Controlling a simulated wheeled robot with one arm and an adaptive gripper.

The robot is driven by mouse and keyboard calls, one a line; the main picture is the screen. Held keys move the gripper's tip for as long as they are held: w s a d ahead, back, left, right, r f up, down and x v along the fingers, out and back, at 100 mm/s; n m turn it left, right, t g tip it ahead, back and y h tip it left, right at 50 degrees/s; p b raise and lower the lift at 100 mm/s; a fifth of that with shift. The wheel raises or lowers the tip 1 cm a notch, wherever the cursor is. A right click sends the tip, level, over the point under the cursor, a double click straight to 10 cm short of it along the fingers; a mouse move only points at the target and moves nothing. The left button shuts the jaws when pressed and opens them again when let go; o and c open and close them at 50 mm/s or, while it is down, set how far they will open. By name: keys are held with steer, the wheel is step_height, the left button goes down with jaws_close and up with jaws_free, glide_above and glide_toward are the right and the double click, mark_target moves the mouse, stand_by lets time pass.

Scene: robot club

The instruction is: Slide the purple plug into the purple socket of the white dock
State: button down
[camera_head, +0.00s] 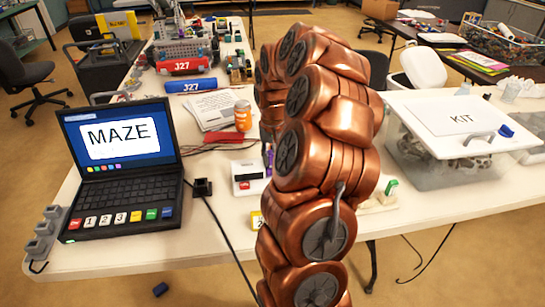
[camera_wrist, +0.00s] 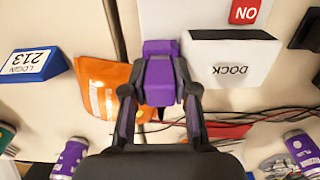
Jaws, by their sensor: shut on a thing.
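The white dock (camera_wrist: 232,62), with a dark top edge and an upside-down DOCK label, is right of centre in the wrist view. In the head view the dock (camera_head: 241,170) stands on the table, partly behind my arm. My gripper (camera_wrist: 159,92) is shut on the purple plug (camera_wrist: 158,80), with a finger on each side. The plug's far end is beside the dock's left side in the wrist view, and a purple block (camera_wrist: 160,47) shows just beyond it. I cannot tell whether they touch. The purple socket is not clearly visible. In the head view my arm hides my gripper.
A laptop (camera_head: 115,148) showing MAZE is at the left, with a dark cable running near the dock. A clear KIT bin (camera_head: 455,160) stands at the right.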

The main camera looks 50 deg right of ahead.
steer(key=c, duration=0.8)
jaws_free()
steer(key=o, duration=0.4)
steer(key=shift+r+p, duration=0.7)
steer(key=shift+r, duration=2.75)
